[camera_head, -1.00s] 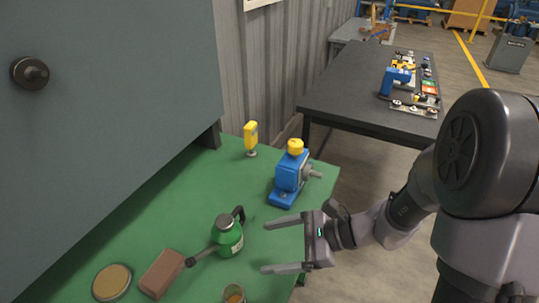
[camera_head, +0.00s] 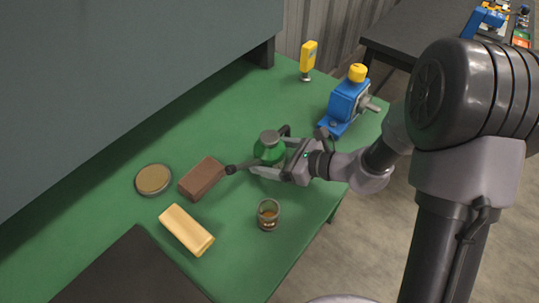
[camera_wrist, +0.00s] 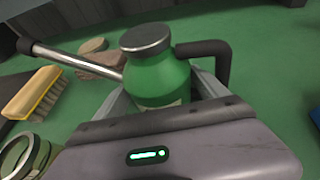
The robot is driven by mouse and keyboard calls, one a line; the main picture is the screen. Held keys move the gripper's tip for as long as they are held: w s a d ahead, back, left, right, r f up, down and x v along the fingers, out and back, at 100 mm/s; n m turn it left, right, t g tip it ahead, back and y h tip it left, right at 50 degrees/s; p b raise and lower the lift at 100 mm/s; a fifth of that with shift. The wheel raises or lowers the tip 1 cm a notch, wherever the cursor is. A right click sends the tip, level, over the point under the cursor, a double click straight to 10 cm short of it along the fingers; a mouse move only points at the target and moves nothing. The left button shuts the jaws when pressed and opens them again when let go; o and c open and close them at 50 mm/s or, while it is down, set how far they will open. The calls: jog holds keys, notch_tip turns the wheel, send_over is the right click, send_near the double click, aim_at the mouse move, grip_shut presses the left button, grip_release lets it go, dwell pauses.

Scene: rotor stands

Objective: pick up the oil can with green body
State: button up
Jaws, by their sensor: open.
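The oil can (camera_head: 268,152) has a green body, a grey cap, a dark handle and a long spout pointing left. It stands upright on the green tabletop. My gripper (camera_head: 270,158) is at the can with its jaws open, one finger on each side of the body. In the wrist view the can (camera_wrist: 158,78) stands between the fingers, its spout to the left and its black handle to the right. The lower part of the can is hidden behind my gripper, so I cannot tell whether the fingers touch it.
On the green table (camera_head: 110,215) are a brown block (camera_head: 202,178), a round tin (camera_head: 153,179), a yellow-topped brush (camera_head: 187,229), a glass (camera_head: 268,214) with amber contents, a blue device (camera_head: 346,103) and a yellow tool (camera_head: 308,58). A dark slab (camera_head: 133,272) lies in front.

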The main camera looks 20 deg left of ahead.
aim_at(269, 136)
jog(key=shift+a+f, duration=0.1)
jog(key=shift+a, duration=0.1)
jog(key=shift+c, duration=0.4)
jog(key=c, duration=1.4)
notch_tip(269, 136, up, 10)
jog(key=p, duration=0.5)
